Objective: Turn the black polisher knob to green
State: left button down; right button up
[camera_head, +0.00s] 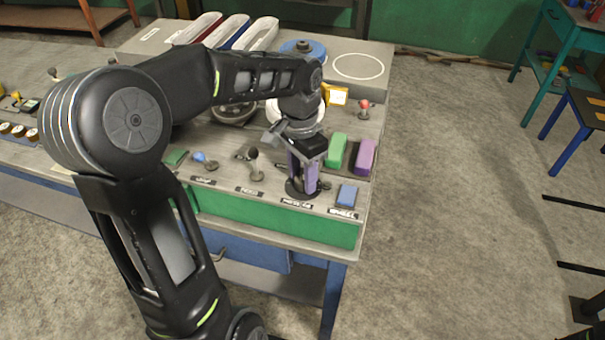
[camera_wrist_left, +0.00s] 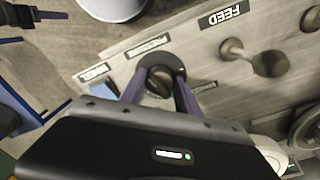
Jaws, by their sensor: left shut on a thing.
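The black knob sits on a round black base (camera_head: 292,188) near the front right of the bench top, above a printed label. In the wrist view, the knob (camera_wrist_left: 157,84) lies between the two purple fingers. My left gripper (camera_head: 304,184) points down over it, with its fingers closed on the knob's sides; it also shows in the wrist view (camera_wrist_left: 160,88). The fingers and hand hide part of the knob, and I cannot make out its pointer or any green mark around it.
Beside the hand stand a green block (camera_head: 336,151) and a purple block (camera_head: 365,157). A blue block (camera_head: 347,195) lies right of the knob. A dark-topped lever (camera_head: 253,160) and a blue-topped one (camera_head: 203,160) stand left. A red-topped lever (camera_head: 364,108) stands behind. Floor at right is mostly clear.

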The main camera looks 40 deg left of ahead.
pick_arm(q)
jog(key=shift+n, duration=0.4)
jog(key=shift+n+b, duration=0.7)
jog(key=shift+n, duration=0.5)
jog(key=n+b, duration=0.1)
jog(key=n, duration=0.2)
jog(key=shift+n, duration=0.3)
jog(key=n+b, duration=0.1)
jog(key=n, duration=0.2)
jog(key=shift+n+t, duration=0.3)
jog(key=shift+n+b, duration=0.35)
jog(key=shift+n, duration=1.35)
jog(key=c, duration=0.9)
grip_release()
